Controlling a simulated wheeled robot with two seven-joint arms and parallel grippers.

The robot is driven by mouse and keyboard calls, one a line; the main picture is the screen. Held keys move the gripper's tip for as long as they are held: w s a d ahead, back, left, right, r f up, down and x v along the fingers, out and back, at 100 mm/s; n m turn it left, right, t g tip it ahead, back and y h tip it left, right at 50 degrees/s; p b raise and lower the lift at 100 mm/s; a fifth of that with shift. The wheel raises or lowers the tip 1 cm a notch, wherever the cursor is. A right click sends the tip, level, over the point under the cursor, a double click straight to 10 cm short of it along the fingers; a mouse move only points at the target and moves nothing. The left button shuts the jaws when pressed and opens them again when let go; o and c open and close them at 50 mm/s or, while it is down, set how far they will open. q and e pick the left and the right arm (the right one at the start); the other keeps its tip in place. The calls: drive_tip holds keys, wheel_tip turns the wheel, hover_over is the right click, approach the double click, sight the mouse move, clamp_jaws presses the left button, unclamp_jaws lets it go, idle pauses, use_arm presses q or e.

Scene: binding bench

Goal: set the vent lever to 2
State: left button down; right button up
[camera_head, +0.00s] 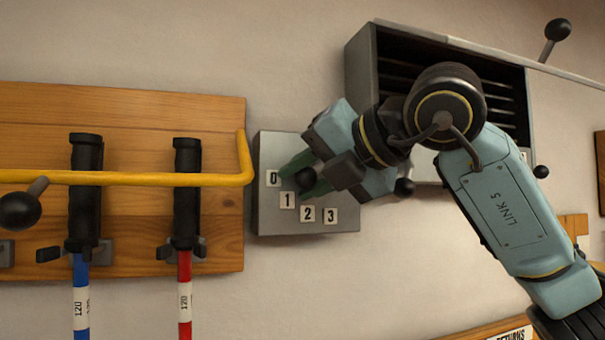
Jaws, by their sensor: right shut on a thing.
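A grey panel (268,222) on the wall carries white number plates 0, 1, 2 and 3, running down to the right. The vent lever's dark round knob (305,179) shows just above and right of plate 1 (288,200). Plate 2 (308,214) is below it, to the right. My right gripper (305,177) reaches in from the right and is shut on the knob, with its green fingers on either side. The gripper hides the lever's shaft and the panel's upper right. My left gripper is not in view.
A grey slotted vent box (362,75) is above, behind my right arm. On the left, a yellow rail (120,178) crosses a wooden board (222,110) with two black-handled tools. Other black knobs (557,30) stick out at right and far left.

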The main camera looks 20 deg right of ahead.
drive_tip(key=shift+d+f+n+g+h, duration=0.15)
drive_tip(key=shift+d+f+n+h, duration=0.15)
drive_tip(key=shift+n+h, duration=0.25)
drive_tip(key=shift+d+f+n+g+h, duration=0.15)
drive_tip(key=shift+d+f+n+h, duration=0.1)
drive_tip(key=shift+n+h, duration=0.25)
drive_tip(key=shift+d+f+n+h, duration=0.4)
drive_tip(key=shift+d+n+h, duration=0.3)
drive_tip(key=shift+n+h, duration=0.35)
drive_tip(key=o, duration=0.9)
drive_tip(key=shift+b, duration=0.3)
drive_tip(key=b+v, duration=0.2)
drive_tip(key=v, duration=1.1)
drive_tip(key=shift+s+r, duration=0.1)
drive_tip(key=shift+r, duration=0.1)
